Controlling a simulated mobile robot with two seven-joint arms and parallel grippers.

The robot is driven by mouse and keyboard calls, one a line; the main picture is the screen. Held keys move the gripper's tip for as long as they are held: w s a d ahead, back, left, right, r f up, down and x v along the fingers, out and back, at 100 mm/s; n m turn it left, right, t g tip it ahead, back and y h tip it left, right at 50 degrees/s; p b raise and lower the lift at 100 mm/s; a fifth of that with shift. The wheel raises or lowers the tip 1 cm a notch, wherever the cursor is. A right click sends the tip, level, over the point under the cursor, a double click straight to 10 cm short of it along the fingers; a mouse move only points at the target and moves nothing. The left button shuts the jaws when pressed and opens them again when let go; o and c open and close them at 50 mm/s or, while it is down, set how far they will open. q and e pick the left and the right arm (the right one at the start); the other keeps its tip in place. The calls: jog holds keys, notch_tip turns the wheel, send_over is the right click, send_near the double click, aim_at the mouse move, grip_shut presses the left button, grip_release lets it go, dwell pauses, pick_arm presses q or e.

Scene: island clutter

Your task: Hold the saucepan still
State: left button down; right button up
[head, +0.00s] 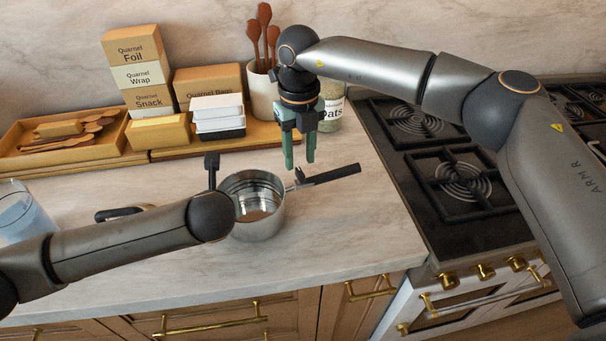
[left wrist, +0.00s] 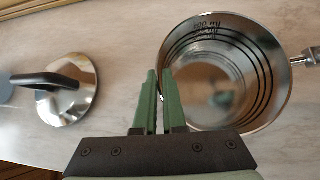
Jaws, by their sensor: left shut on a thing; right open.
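The steel saucepan (head: 264,228) stands upright on the marble counter, its dark handle (head: 332,175) pointing right. In the left wrist view, the saucepan (left wrist: 262,112) shows volume markings inside and looks empty. My left gripper (left wrist: 158,98) is shut on its near-left rim, one green finger on each side of the wall. In the head view, my left arm mostly hides that gripper.
A steel lid with a black handle (left wrist: 68,98) lies left of the pan, partly behind my left arm. A glass container (head: 22,214) stands far left. Boxes, trays, a utensil crock (head: 264,98) and an oats jar (head: 331,112) line the back. A stove (head: 455,200) is right.

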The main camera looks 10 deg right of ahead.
aim_at(299, 172)
jog(key=shift+f, duration=1.65)
grip_shut()
jog(key=shift+a, duration=0.1)
